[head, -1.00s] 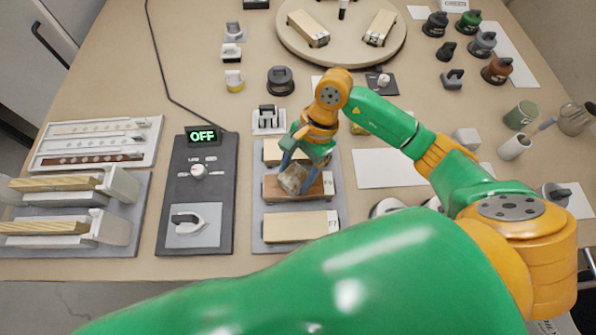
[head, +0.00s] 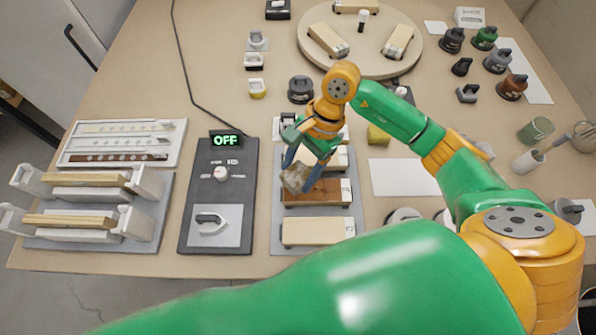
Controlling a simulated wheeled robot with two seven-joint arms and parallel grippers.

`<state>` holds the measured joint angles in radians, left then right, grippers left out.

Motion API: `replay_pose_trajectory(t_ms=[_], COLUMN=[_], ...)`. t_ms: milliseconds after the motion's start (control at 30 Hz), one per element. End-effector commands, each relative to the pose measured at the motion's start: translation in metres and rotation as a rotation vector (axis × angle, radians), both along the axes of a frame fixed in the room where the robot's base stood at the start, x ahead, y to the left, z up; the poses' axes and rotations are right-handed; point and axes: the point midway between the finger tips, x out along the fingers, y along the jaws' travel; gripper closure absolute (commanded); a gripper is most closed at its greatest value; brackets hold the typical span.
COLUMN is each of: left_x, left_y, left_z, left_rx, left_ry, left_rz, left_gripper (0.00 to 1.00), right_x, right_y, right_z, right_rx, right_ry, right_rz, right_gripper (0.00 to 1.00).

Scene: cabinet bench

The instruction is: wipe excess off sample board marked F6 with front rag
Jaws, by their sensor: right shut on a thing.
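My right gripper (head: 302,168) is shut on a crumpled, brownish-grey rag (head: 296,178). The rag is over the left end of a brown-stained sample board (head: 328,192), and it looks to be at or just above the surface; I cannot tell if it touches. This board lies between two pale boards on a grey mat (head: 277,230): one in front (head: 312,232) and one behind, partly hidden by my gripper. The boards have small white labels at their right ends, too small to read surely. My left gripper is not in view.
A control unit (head: 218,190) reading OFF stands left of the mat, with a small iron on its plate. Racks with wooden bars (head: 85,220) are farther left. A turntable (head: 410,55) with blocks is at the back. A white sheet (head: 400,178) lies to the right.

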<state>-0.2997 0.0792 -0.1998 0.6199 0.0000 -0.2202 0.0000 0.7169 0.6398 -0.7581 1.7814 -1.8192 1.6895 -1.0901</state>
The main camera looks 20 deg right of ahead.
Motion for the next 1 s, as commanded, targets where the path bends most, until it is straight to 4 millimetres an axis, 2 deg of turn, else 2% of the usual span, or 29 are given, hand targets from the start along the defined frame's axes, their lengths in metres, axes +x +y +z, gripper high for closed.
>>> replay_pose_trajectory(t_ms=[100, 300, 1000], left_x=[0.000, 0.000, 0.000], left_y=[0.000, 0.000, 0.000], left_z=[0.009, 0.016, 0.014], left_rx=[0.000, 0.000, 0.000], left_ry=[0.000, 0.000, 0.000], left_rz=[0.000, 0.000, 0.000], left_gripper=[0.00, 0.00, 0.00], right_x=[0.001, 0.002, 0.002], right_y=[-0.001, -0.003, -0.002], right_z=[0.014, 0.026, 0.025], right_rx=[0.000, -0.001, 0.000], right_ry=[-0.001, 0.000, 0.000], right_rz=[-0.003, -0.008, -0.008], right_gripper=[0.84, 0.84, 0.84])
